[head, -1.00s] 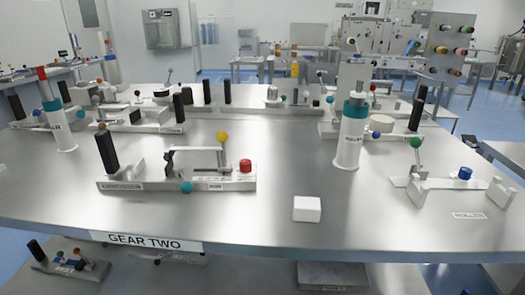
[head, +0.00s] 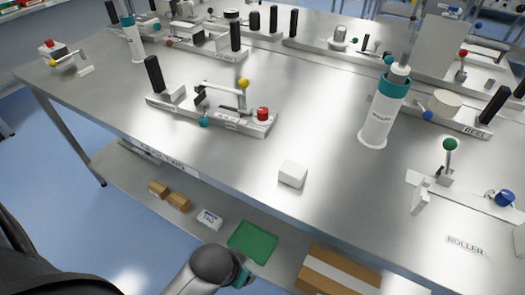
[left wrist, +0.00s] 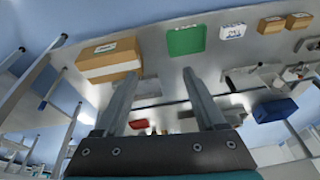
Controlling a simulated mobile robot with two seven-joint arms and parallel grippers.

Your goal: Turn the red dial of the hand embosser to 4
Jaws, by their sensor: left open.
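A red dial (head: 263,113) sits on the right end of a long metal device (head: 238,124), which I take for the hand embosser. The device also carries a black upright handle, a yellow-knobbed lever and a teal knob. The dial's numbers are too small to read. My left arm comes in at the bottom of the head view, below and in front of the table, with its fingers not clearly shown there. In the left wrist view my left gripper (left wrist: 161,76) is open and empty, its two fingers apart. The embosser cannot be made out there. My right gripper is not in view.
The metal table (head: 225,165) has bare room in front of the device. A white block (head: 292,174) lies near its front edge. A white cylinder (head: 379,120) stands to the right. The shelf below holds a green tray (head: 252,242) and boxes (head: 345,272).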

